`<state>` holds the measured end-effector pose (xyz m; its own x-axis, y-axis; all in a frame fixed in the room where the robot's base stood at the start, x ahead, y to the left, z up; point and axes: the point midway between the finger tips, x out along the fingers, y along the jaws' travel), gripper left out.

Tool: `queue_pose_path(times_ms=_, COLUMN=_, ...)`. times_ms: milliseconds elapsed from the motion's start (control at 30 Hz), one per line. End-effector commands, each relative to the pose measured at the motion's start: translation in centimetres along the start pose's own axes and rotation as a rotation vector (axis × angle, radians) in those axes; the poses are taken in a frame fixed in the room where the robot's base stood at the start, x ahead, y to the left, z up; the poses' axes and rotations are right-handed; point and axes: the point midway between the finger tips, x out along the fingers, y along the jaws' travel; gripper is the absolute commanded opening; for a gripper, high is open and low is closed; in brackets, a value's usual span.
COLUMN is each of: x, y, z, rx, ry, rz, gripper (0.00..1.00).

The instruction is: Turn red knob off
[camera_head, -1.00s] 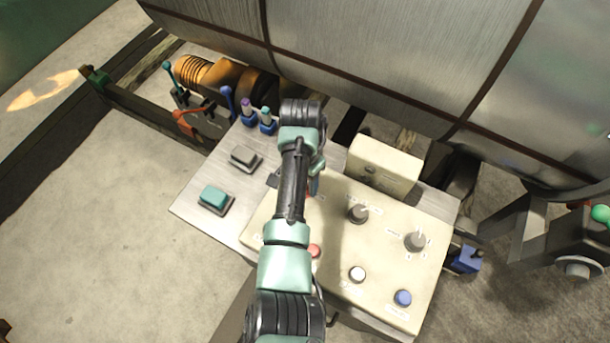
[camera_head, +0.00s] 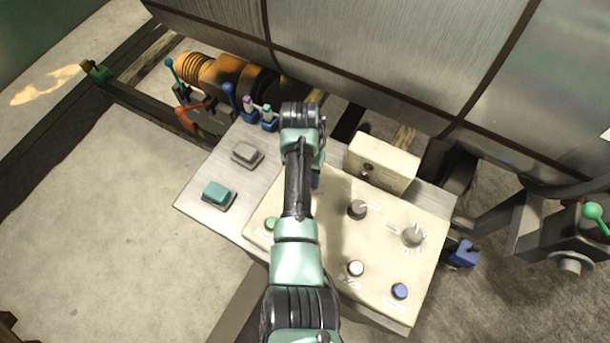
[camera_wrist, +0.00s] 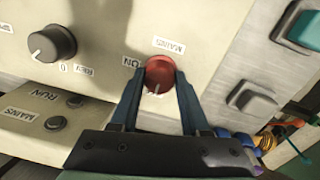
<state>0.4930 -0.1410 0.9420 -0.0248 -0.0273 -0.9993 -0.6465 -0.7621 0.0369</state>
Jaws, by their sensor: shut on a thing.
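The red knob (camera_wrist: 159,75) is on the cream panel in the wrist view, beside a MAINS label and the letters ON. A pale pointer mark on it points toward the bottom of the picture, slightly left. My gripper (camera_wrist: 158,80) is shut on the red knob, with one dark blue finger on each side of it. In the head view my arm hides the knob, and only a bit of a blue finger (camera_head: 316,181) shows past the arm.
The cream panel (camera_head: 330,222) also bears a black knob (camera_head: 357,209), a grey knob (camera_head: 412,234), a white button (camera_head: 355,268) and a blue button (camera_head: 400,291). A cream box (camera_head: 382,163) stands behind. A teal button (camera_head: 217,193) and a grey button (camera_head: 246,153) lie left.

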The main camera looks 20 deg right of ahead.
Motion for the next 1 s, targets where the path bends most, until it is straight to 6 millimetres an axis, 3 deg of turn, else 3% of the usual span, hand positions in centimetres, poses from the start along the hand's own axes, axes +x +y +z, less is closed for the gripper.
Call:
queue_pose_path(times_ms=233, x=-0.1, y=-0.1, z=-0.1, rx=-0.002, ry=0.004, rz=0.0, gripper=0.0)
queue_pose_path(times_ms=267, x=-0.2, y=-0.1, z=-0.1, rx=-0.002, ry=0.004, rz=0.0, gripper=0.5)
queue_pose_path(times_ms=400, x=-0.1, y=0.0, z=-0.1, rx=-0.001, ry=0.003, rz=0.0, gripper=0.75)
queue_pose_path(times_ms=767, x=-0.3, y=0.0, z=-0.1, rx=0.0, ry=0.003, rz=0.0, gripper=0.76)
queue_pose_path(times_ms=1000, x=-3.7, y=-0.1, z=-0.2, rx=0.0, ry=0.007, rz=-0.002, gripper=0.76)
